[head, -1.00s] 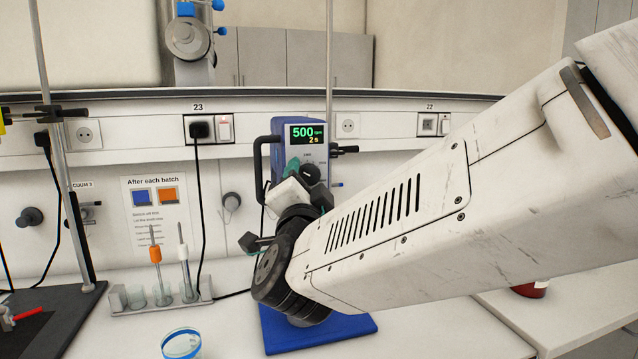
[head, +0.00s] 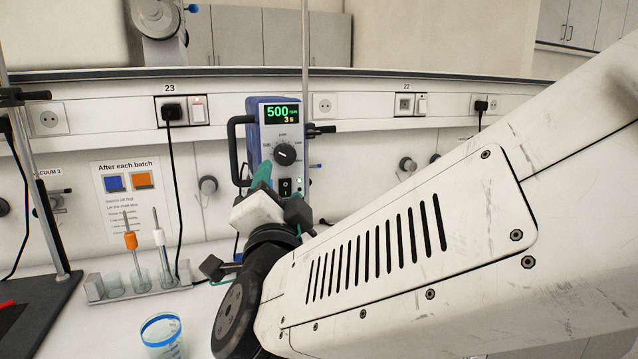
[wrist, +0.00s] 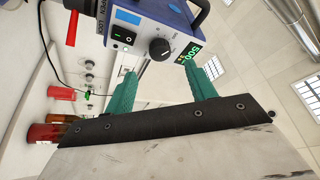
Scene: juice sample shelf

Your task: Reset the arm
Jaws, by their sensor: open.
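My arm reaches in from the right in the head view, and my gripper (head: 262,178) is in front of the stirrer unit, partly hidden behind my wrist. In the wrist view its two green fingers (wrist: 163,88) stand apart with nothing between them. The blue and white stirrer unit (head: 281,140) shows 500 rpm and 3 s, with a knob and a switch below. It also shows in the wrist view (wrist: 145,30), just beyond the fingers. I cannot tell whether a finger touches it.
A glass beaker with a blue rim (head: 163,337) stands at the lower left. A rack (head: 97,290) with orange and white probes stands behind it. A sign (head: 128,190) hangs on the wall. Red containers (wrist: 45,132) show at left in the wrist view.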

